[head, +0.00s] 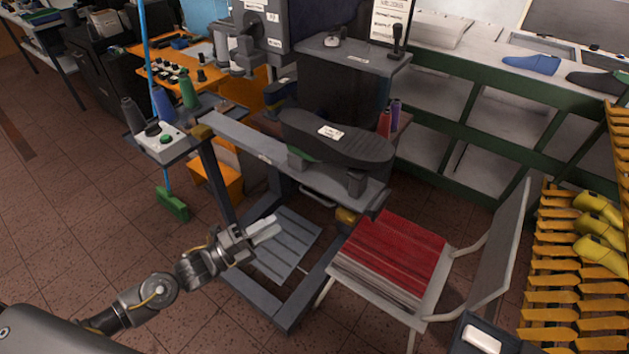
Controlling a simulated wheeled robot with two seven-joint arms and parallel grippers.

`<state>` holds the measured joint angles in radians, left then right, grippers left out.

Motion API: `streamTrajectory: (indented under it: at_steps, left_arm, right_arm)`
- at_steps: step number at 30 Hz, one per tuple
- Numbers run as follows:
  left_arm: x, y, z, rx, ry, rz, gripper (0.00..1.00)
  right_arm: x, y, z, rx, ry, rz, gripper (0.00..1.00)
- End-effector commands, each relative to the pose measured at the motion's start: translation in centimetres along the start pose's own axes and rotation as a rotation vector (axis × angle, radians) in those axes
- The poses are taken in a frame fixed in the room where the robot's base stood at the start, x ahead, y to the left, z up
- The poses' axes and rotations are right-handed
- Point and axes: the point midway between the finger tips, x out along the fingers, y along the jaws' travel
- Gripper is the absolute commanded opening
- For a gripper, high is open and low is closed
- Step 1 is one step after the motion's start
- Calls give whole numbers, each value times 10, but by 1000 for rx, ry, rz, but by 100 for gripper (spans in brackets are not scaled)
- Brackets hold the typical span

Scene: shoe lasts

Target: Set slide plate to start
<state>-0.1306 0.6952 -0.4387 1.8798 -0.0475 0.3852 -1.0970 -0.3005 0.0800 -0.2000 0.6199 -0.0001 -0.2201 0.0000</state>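The slide plate appears to be the dark, sole-shaped plate (350,146) with a small white label. It sits on the long grey rail (235,142) of the machine frame, toward the rail's right end. A dark knob (357,182) is at the plate's near right end. My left gripper (266,229) is low and in front of the frame, below the rail and apart from the plate. Its two pale fingers lie close together with nothing visible held. Whether they are fully shut is unclear. My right gripper is not in view.
A control box (160,142) with a green button is at the rail's left end. A chair with a red striped seat (393,252) stands right of the frame. A yellow rack (570,290) holds yellow lasts at far right. Open floor lies at left.

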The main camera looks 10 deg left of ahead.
Motion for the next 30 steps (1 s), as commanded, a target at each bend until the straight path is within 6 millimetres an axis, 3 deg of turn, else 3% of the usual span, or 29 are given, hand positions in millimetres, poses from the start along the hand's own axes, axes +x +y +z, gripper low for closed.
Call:
streamTrajectory:
  at_steps: [11,24,30]
  left_arm:
    - [10,-2,1,0,-2,-2,32]
    - [87,-4,0,-1,1,-3,32]
    - [105,-1,0,0,1,-1,32]
  right_arm:
    - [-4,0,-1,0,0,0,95]
    - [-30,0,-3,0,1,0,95]
    - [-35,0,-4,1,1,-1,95]
